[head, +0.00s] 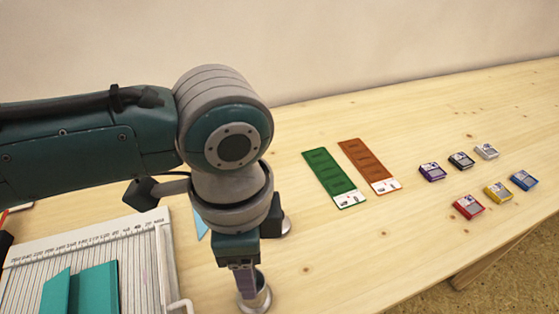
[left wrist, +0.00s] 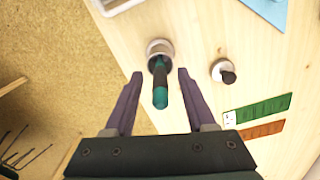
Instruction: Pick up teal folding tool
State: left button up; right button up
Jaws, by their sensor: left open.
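The teal folding tool (left wrist: 160,88), with a dark section above its teal end, stands in a small metal cup (left wrist: 160,47) in the left wrist view. My left gripper (left wrist: 159,74) is open, with its two purple fingers on either side of the tool; I see no contact. In the head view my left gripper (head: 246,284) points down at the metal cup (head: 262,298) near the table's front, and the tool is hidden there. My right gripper is in neither view.
A second cup (left wrist: 219,70) with a dark-topped item stands close to the right. A white scoring board (head: 142,250) with a teal folded card (head: 92,290) lies at left. Green (head: 335,178) and brown (head: 369,166) strips and several inkpads lie right.

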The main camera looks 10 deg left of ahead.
pick_arm(q)
jog(key=shift+c, duration=0.2)
grip_shut()
jog(key=shift+r, duration=0.2)
dwell(0.4)
